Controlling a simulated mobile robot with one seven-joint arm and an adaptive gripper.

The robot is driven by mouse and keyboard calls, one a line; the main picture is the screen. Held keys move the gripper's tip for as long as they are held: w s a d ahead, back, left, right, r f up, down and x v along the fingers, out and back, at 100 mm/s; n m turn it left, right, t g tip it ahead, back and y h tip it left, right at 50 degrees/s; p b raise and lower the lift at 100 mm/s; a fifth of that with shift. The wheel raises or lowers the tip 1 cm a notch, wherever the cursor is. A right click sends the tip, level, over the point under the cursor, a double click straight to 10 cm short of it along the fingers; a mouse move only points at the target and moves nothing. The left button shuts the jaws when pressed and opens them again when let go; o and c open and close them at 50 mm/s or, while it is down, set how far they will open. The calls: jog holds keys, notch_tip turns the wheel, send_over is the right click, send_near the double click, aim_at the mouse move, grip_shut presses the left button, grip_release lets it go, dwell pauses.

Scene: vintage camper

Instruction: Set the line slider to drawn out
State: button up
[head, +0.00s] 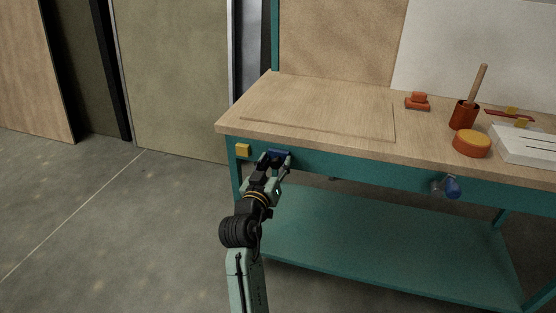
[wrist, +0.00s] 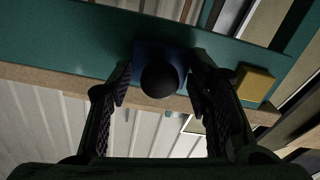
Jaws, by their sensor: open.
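A dark round knob (wrist: 159,79) on a blue block (wrist: 146,54) sits at the teal front rail of the workbench; I take it to be the line slider. In the head view the blue block (head: 284,155) shows just beyond my gripper (head: 274,170), which partly covers it. In the wrist view my gripper (wrist: 161,76) is open, with one finger on each side of the knob. I cannot tell whether either finger touches it. A yellow block (head: 242,150) is on the same rail to the left; it also shows at right in the wrist view (wrist: 255,84).
A blue knob (head: 452,187) sticks out from the rail further right. A teal lower shelf (head: 380,240) lies below. Floor at left is clear.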

jog(key=shift+s, duration=0.1)
jog(key=shift+c, duration=0.5)
grip_shut()
dwell(0.3)
